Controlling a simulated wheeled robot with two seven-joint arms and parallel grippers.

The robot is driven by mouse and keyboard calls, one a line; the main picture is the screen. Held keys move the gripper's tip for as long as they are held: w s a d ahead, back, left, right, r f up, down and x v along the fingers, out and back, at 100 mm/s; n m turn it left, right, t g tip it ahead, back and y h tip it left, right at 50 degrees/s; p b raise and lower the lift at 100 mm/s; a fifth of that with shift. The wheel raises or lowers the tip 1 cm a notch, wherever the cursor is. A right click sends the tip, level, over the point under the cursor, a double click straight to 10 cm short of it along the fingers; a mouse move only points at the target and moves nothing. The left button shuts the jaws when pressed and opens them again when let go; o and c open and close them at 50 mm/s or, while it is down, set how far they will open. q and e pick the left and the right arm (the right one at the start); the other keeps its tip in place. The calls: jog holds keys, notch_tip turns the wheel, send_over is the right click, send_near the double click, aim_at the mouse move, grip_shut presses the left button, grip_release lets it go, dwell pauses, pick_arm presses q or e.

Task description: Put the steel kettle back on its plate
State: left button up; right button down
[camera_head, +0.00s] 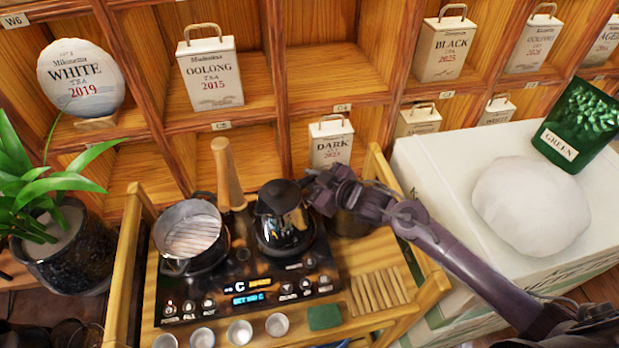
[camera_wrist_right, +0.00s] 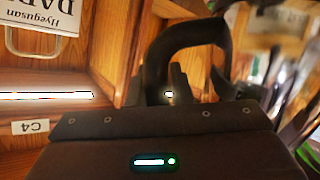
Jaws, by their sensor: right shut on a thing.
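The kettle (camera_head: 285,222), dark and shiny with a black lid, is over the right half of the black hot plate (camera_head: 238,262). It looks upright; whether its base touches the plate is hard to tell from above. My right gripper (camera_head: 314,184) is at the kettle's right side, shut on its handle. In the right wrist view the black curved handle (camera_wrist_right: 162,50) runs down to the gripper fingers. My left gripper is not in view.
A steel pot (camera_head: 190,237) sits on the left half of the plate, with a wooden-handled tool (camera_head: 227,172) behind. Small cups (camera_head: 239,331) and a green block (camera_head: 324,316) lie in front. Shelves (camera_head: 340,90) with tea tins stand behind; a white box (camera_head: 440,180) is right.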

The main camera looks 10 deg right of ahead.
jog(key=shift+f+b, duration=0.4)
jog(key=shift+f, duration=0.05)
dwell(0.5)
jog(key=c, duration=1.6)
grip_release()
jog(key=shift+c, duration=0.2)
jog(key=shift+o, duration=0.3)
jog(key=shift+s+f, duration=0.1)
jog(key=shift+f, duration=0.15)
jog(key=shift+s+d+r+p, duration=0.4)
jog(key=shift+s+p, duration=0.1)
jog(key=shift+p, duration=0.2)
jog(key=p+v, duration=0.7)
jog(key=v, duration=0.2)
jog(key=shift+s, duration=0.3)
jog(key=shift+d, duration=0.1)
